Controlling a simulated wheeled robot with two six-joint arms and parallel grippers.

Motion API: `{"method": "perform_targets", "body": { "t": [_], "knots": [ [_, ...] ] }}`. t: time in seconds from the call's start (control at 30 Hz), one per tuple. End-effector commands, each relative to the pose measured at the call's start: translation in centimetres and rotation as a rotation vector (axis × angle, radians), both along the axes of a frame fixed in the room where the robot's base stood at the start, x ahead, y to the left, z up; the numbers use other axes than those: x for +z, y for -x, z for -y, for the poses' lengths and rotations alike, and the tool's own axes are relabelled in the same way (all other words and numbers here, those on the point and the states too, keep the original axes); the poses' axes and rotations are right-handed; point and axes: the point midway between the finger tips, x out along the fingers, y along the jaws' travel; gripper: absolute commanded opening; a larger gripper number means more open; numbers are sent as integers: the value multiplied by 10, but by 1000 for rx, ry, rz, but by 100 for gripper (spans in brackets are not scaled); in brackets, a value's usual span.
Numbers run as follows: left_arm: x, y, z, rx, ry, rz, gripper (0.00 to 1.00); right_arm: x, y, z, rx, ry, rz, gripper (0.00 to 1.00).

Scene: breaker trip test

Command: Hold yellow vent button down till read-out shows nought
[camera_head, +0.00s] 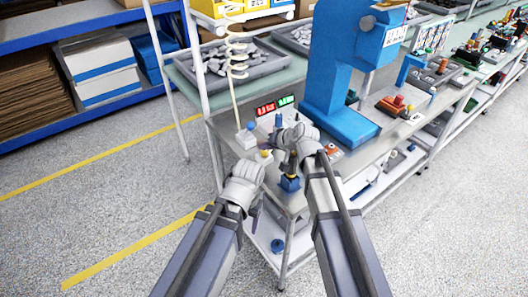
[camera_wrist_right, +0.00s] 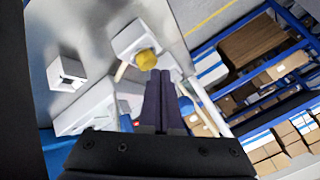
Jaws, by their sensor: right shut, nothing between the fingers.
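The yellow vent button (camera_head: 251,126) sits on a small white box (camera_head: 246,139) at the bench's left end. In the right wrist view the button (camera_wrist_right: 147,59) shows on its white box (camera_wrist_right: 130,38), just beyond my fingertips. My right gripper (camera_head: 279,121) is shut and empty, with its fingers (camera_wrist_right: 160,74) side by side and close to the button. I cannot tell whether they touch it. A red read-out (camera_head: 265,108) and a green one (camera_head: 287,100) stand behind; their figures are too small to read. My left gripper (camera_head: 257,208) is low at the bench's front left; its jaws are unclear.
A blue press (camera_head: 334,75) stands right of the read-outs. A pale coiled hose (camera_head: 235,70) hangs to the white box. A grey tray of parts (camera_head: 225,65) lies behind. A blue block (camera_head: 290,184) is at the near bench corner. The floor to the left is clear.

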Motion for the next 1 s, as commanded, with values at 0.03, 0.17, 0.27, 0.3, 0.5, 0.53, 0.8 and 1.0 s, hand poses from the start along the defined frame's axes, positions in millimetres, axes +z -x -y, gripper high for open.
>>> {"method": "perform_targets", "body": {
  "t": [0.03,0.17,0.27,0.3,0.5,0.53,0.8,1.0],
  "knots": [
    [-3,0,0,0,0,0,71,-4,1,1,2,4,-2,0],
    [-5,0,0,0,0,0,71,-6,1,1,3,6,-2,0],
    [-7,0,0,0,0,0,71,-7,1,1,3,6,-2,0],
    [-7,0,0,0,0,0,71,-8,2,1,3,7,-2,0],
    [-10,0,0,0,0,0,71,-12,2,2,4,9,-3,0],
    [-11,0,0,0,0,0,71,-12,2,2,4,10,-3,0],
    [-16,0,0,0,0,0,71,-17,2,2,6,11,-4,0],
    [-19,0,0,0,0,0,71,-20,2,2,6,10,-2,0]
  ]
}}
